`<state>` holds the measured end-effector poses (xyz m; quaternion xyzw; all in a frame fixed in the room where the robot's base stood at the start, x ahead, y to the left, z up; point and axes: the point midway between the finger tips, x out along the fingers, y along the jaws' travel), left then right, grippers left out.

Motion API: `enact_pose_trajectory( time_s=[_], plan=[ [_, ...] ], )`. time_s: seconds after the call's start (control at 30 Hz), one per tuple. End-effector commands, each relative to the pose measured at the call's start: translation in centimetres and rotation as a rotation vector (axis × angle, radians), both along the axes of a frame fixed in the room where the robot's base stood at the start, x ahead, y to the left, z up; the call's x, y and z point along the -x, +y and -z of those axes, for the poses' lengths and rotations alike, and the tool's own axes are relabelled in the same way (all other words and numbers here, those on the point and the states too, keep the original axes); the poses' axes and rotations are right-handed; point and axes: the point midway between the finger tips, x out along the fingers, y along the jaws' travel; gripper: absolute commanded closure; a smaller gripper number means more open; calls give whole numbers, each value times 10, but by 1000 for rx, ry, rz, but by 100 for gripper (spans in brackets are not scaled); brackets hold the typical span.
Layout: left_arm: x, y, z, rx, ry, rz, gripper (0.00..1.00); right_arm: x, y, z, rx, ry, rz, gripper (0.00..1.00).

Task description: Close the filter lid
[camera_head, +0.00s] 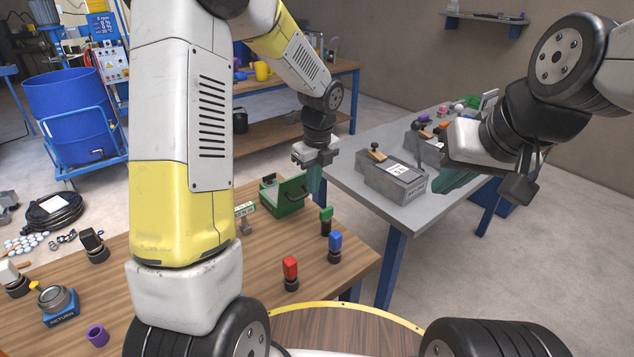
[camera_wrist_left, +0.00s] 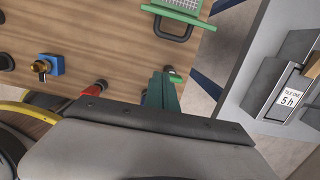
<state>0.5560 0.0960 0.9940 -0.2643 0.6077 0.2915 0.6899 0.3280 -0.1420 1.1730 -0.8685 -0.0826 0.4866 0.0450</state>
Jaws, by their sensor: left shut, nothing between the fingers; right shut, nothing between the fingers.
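A green box-like unit (camera_head: 285,198) with a black handle, seemingly the filter, stands on the wooden table. In the left wrist view its green frame (camera_wrist_left: 183,15) shows a pale mesh panel and the black handle, cut off by the top edge. I cannot tell how far its lid is open. My left gripper (camera_head: 315,184) is shut and empty, pointing down just right of the green unit, apart from the handle in the wrist view. Its teal fingers show in that view (camera_wrist_left: 162,92). My right gripper (camera_head: 452,184) is shut and empty over the grey table's right side.
Red (camera_head: 290,270), blue (camera_head: 335,244) and green-topped (camera_head: 326,218) knobs stand in front of the green unit. Grey boxes (camera_head: 395,182) stand on the grey table (camera_head: 350,172), right of my left gripper. A gap separates the two tables. My left arm hides part of the wooden table.

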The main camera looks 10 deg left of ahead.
Motion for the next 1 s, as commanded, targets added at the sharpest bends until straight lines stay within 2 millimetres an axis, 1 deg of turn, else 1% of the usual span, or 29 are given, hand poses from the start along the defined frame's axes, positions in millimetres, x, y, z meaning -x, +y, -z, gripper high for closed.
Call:
enact_pose_trajectory(
  time_s=[0.17, 0.4, 0.53, 0.6, 0.7, 0.83, 1.0],
  plan=[
    [-1, 2, 24, 0, 4, 1, 100, 0, 0, 0, 0, 0, 0, 100],
    [-5, 6, 75, -1, 5, 0, 100, 0, 0, 0, 0, 0, 0, 100],
    [-8, 8, 100, -1, 4, -1, 100, 0, 0, 0, 0, 0, 0, 100],
    [-18, 18, 90, 1, -3, -8, 100, 0, 0, 0, 0, 0, 0, 100],
    [-26, 27, 84, 1, -2, -6, 100, 0, 0, 0, 0, 0, 0, 100],
    [-31, 32, 80, 2, -2, -4, 100, 0, 0, 0, 0, 0, 0, 100],
    [-33, 34, 78, 0, 0, -3, 100, 0, 0, 0, 0, 0, 0, 100]
  ],
)
